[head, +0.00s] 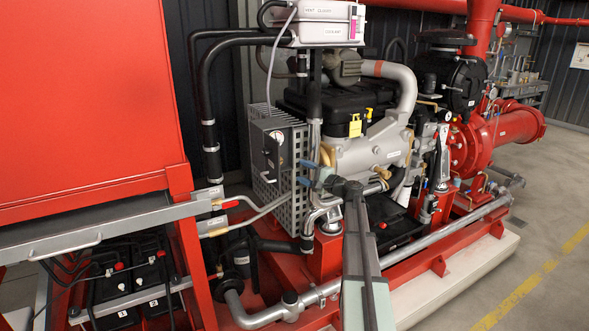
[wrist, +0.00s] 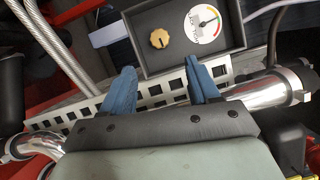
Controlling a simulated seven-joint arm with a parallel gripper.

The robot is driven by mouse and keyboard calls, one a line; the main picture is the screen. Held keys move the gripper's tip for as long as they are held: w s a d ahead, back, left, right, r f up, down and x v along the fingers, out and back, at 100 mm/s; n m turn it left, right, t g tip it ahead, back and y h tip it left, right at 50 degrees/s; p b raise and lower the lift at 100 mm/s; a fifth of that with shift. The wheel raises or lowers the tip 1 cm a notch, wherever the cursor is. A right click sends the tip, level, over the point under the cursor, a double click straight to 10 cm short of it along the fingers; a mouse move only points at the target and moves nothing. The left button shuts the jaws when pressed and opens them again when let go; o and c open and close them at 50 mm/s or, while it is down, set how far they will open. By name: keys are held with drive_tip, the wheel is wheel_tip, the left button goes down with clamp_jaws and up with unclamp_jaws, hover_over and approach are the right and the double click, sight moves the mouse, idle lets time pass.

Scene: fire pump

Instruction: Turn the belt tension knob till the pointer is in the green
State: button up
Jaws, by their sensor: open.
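The belt tension knob (wrist: 159,38) is a tan, scalloped knob on a dark grey panel in the wrist view. To its right is a round white gauge (wrist: 203,24) with coloured marks, including green and red; its pointer is too small to read for certain. The gauge also shows in the head view (head: 276,136), but the knob cannot be made out there. My gripper (wrist: 164,65) has two blue fingers, spread apart with nothing between them. The knob lies beyond the fingertips and between their lines, apart from both. In the head view my gripper (head: 314,177) is right of the panel.
The panel's raised frame (wrist: 236,22) surrounds the knob and gauge. A perforated metal guard (wrist: 160,92) runs just below it. Silver pipes (wrist: 262,92) and hoses lie close around. The engine (head: 360,155) stands to the right in the head view.

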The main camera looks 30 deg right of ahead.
drive_tip(key=shift+v, duration=1.4)
drive_tip(key=shift+o, duration=0.5)
